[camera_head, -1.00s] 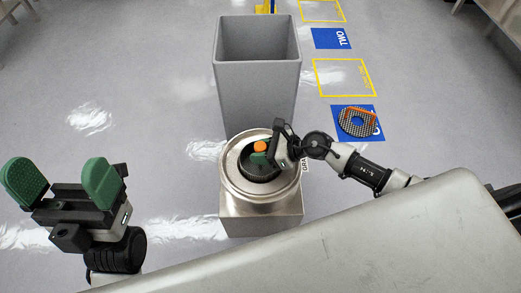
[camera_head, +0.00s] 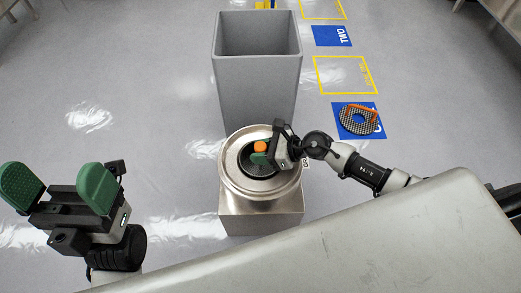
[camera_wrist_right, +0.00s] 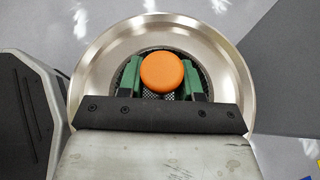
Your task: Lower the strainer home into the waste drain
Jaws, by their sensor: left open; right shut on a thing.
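The waste drain (camera_head: 232,178) is a round steel basin on a steel box in the middle of the head view. The strainer is a dark mesh basket (camera_wrist_right: 151,95) with an orange knob (camera_head: 260,146). My right gripper (camera_head: 262,158) is shut on the strainer at its knob, green fingers on both sides in the wrist view (camera_wrist_right: 161,75). The strainer is down in the central opening of the drain. Whether it rests on the seat is hidden by the fingers and knob. My left gripper (camera_head: 61,190) is open and empty at the lower left, far from the drain.
A tall grey bin (camera_head: 255,85) stands right behind the drain. A round mesh disc with an orange bar (camera_head: 358,121) lies on a blue floor mat at the right. Yellow floor outlines (camera_head: 345,75) lie beyond it. The floor left of the drain is clear.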

